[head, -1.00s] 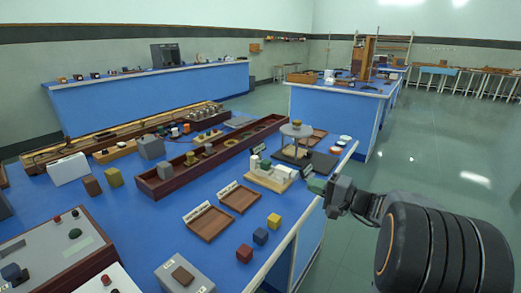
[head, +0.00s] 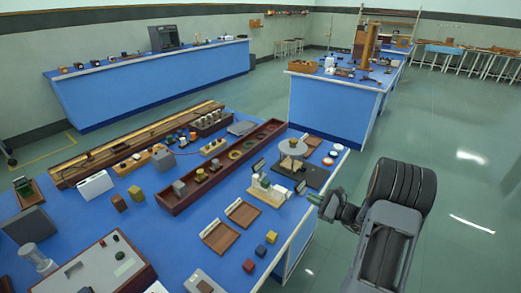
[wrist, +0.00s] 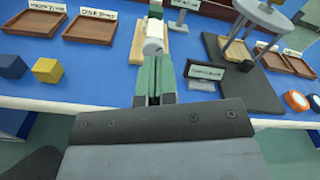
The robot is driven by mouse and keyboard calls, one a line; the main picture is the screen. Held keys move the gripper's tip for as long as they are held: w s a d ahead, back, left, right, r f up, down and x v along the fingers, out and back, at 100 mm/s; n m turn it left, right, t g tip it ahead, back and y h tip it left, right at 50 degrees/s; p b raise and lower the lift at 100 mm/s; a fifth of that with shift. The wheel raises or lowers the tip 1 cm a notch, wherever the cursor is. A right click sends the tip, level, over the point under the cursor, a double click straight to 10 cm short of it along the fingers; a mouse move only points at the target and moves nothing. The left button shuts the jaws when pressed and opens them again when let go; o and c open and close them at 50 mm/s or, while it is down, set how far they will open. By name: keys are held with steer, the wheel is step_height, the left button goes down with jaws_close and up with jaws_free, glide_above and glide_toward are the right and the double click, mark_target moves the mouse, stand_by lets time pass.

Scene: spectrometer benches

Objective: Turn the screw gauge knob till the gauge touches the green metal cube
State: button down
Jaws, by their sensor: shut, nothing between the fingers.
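The screw gauge (head: 281,196) is white and lies on a pale wooden base (head: 257,196) near the right edge of the blue bench. A small green cube (head: 265,183) shows at the gauge in the head view. In the wrist view, the white gauge barrel and knob end (wrist: 153,45) lie just beyond my fingertips. My gripper (head: 315,198) is to the right of the gauge at the bench edge. Its green-padded fingers (wrist: 155,60) are shut together and empty, pointing at the knob. I cannot tell whether they touch it, nor the gap at the cube.
A round stand on a dark base (head: 312,176) is just behind the gauge. Wooden trays (head: 221,237) and coloured cubes (head: 260,250) lie in front of it. A long dark red box (head: 170,206) runs behind. Open floor (head: 455,230) is on the right.

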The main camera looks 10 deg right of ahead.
mark_target(290, 195)
steer(key=m, duration=0.6)
steer(key=a+m, duration=0.1)
steer(key=m, duration=0.3)
steer(key=shift+w+f, duration=0.35)
steer(key=shift+w, duration=0.05)
steer(key=x, duration=0.5)
steer(key=shift+d+r, duration=0.1)
steer(key=shift+r, duration=0.15)
steer(key=shift+w+r+y, duration=0.15)
steer(key=shift+r+y, duration=0.05)
steer(key=shift+y, duration=0.1)
steer(key=shift+w+d+f+b, duration=0.15)
steer(key=shift+f+b, duration=0.1)
steer(key=shift+b, duration=0.35)
steer(key=shift+w+d+f+b, duration=0.3)
steer(key=shift+b, duration=0.1)
steer(key=shift+d+f+t, duration=0.1)
steer(key=shift+f+t, duration=0.05)
steer(key=shift+t, duration=0.15)
stand_by(0.3)
